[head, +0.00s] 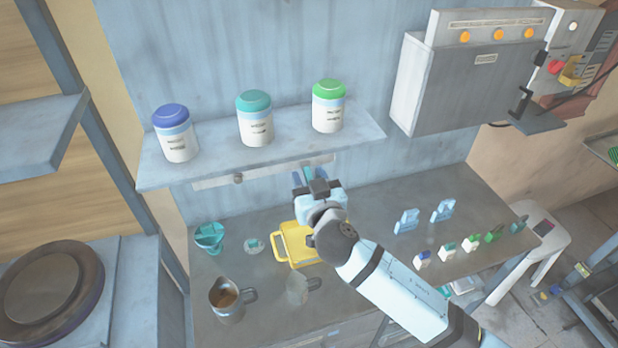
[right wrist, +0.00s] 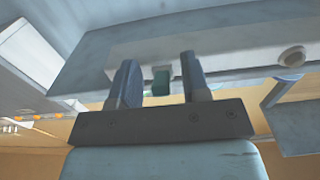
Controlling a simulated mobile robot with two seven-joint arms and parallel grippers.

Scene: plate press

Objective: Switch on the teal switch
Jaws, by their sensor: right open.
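The teal switch (right wrist: 161,82) shows in the right wrist view as a small dark green block on a pale strip (right wrist: 235,60) beneath the wall shelf. My right gripper (head: 312,177) is raised to the strip below the shelf in the head view. Its two fingers are apart, and in the right wrist view the gripper (right wrist: 160,75) has the switch between them in the picture, with gaps on both sides. I cannot tell how far the fingertips are from it in depth. In the head view the gripper and arm hide the switch. My left gripper is not in view.
The shelf (head: 290,146) above holds blue-, teal- and green-lidded jars. A round knob (head: 238,178) is on the strip to the left. Below, the counter (head: 365,205) bears a yellow tray (head: 282,246), a pitcher (head: 229,300) and small items. A grey machine (head: 460,80) hangs at the right.

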